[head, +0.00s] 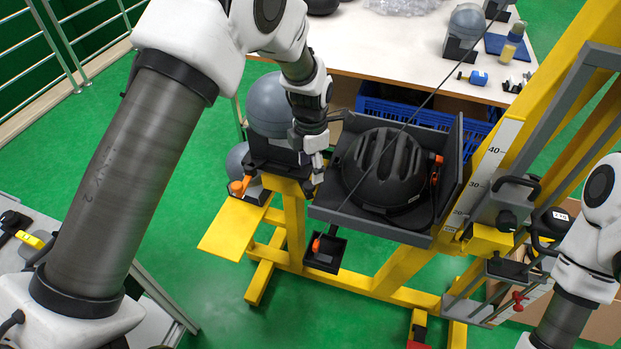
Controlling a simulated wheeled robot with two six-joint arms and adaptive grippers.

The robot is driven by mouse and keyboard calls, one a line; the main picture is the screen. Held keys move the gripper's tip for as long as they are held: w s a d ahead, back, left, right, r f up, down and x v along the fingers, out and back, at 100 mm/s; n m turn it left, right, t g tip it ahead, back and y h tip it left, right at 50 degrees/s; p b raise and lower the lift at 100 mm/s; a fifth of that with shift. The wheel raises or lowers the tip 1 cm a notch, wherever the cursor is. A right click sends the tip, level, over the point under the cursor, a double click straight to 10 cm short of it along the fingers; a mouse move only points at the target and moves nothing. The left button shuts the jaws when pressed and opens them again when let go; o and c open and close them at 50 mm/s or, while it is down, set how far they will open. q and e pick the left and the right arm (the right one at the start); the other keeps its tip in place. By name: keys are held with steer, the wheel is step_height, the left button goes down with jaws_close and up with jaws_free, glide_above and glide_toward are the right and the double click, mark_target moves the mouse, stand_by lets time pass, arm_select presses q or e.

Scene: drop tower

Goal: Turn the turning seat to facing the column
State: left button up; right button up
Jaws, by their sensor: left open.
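A black helmet (385,168) sits in a dark grey open tray (372,222) beside the yellow column (535,95), which carries a white height scale. To the left, a grey headform (268,104) rests on a dark seat (262,152) on the yellow frame, with an orange handle (240,187) at its front left. I cannot tell for certain which of these supports is the turning seat. My left gripper (316,178) points down, open, between the headform's seat and the tray's left edge. Whether it touches either is unclear. My right arm shows at the right edge; its gripper is out of view.
A white table (390,48) at the back holds another grey headform (465,24) and small tools. A blue crate (425,117) stands under it. A black block (324,252) with an orange part sits below the tray.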

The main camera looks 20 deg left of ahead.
arm_select(q)
step_height(320, 180, up, 6)
stand_by(0.5)
